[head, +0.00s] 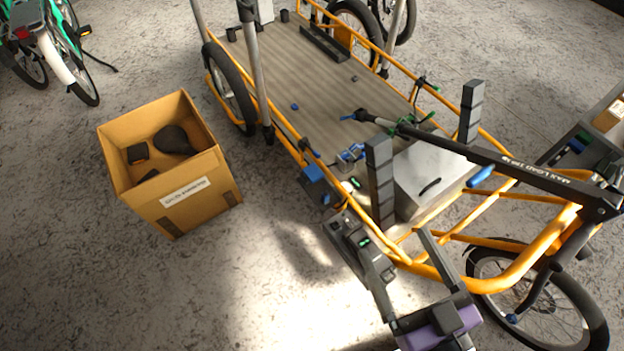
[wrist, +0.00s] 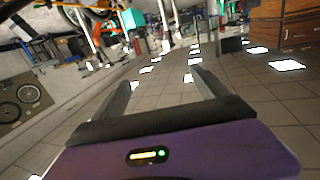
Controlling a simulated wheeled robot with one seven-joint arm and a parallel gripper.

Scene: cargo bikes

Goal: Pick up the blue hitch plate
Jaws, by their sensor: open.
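Several blue pieces show in the head view, and I cannot tell for sure which is the hitch plate. The largest is a blue block (head: 319,184) at the near side rail of the orange cargo bike (head: 525,245). A smaller blue and grey piece (head: 350,155) lies on the bed edge beside it. My gripper (head: 396,248), with its purple body, is at the lower right, below and right of these pieces. Its fingers are apart, and the wrist view shows the open gripper (wrist: 168,79) with only distant floor between the fingers.
An open cardboard box (head: 170,208) with dark items stands on the floor at left. A black bar (head: 520,165) lies across the bike's front. A dark post (head: 380,180) rises near the blue block. The floor at lower left is clear.

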